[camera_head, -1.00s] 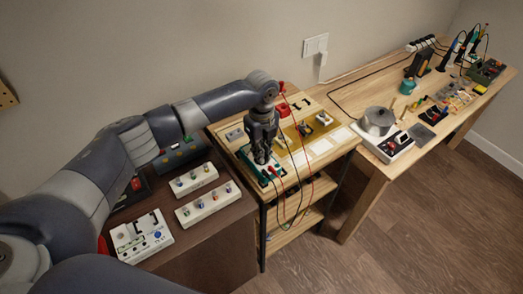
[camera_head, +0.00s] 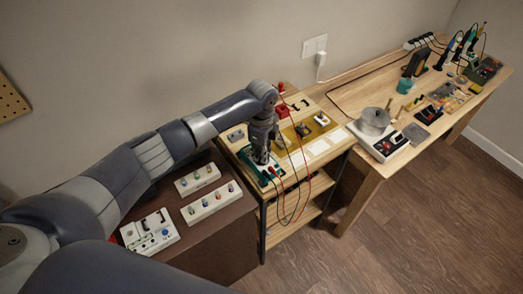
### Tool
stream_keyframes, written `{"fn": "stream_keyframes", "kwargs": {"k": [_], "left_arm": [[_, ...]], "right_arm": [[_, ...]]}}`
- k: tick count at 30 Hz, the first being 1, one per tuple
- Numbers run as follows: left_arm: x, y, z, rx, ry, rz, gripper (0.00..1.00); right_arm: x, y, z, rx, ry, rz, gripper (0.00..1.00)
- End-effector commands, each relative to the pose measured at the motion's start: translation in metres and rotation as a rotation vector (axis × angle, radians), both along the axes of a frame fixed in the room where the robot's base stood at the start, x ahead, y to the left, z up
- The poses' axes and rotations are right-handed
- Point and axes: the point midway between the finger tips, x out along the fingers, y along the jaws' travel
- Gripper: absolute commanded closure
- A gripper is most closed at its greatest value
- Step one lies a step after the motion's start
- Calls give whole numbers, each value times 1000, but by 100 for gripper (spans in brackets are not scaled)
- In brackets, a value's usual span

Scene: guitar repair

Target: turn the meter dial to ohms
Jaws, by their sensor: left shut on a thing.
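The meter (camera_head: 264,179) has a teal-green case and lies on the small wooden cart, with red and black leads running from it. My left gripper (camera_head: 262,160) points straight down over the meter, shut on its dial. The fingers and wrist cover the dial, so its pointer and setting cannot be read. My right gripper is not in view.
Red and black leads (camera_head: 309,186) loop over the cart's right side. A yellow-tan tray (camera_head: 308,131) with parts sits behind the meter. White holders with knobs (camera_head: 211,203) stand on the dark cabinet at left. A silver pot (camera_head: 374,121) stands on the bench at right.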

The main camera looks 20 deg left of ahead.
Motion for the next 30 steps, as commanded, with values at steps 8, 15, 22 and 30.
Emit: {"fn": "stream_keyframes", "kwargs": {"k": [8,15,22,30], "left_arm": [[1,0,1,-1,-2,22,100],[1,0,1,-1,-2,20,100],[0,0,0,-1,-1,20,70],[0,0,5,-1,-1,20,70]], "right_arm": [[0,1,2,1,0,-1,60],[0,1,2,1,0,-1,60],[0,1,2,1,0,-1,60],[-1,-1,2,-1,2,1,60]]}}
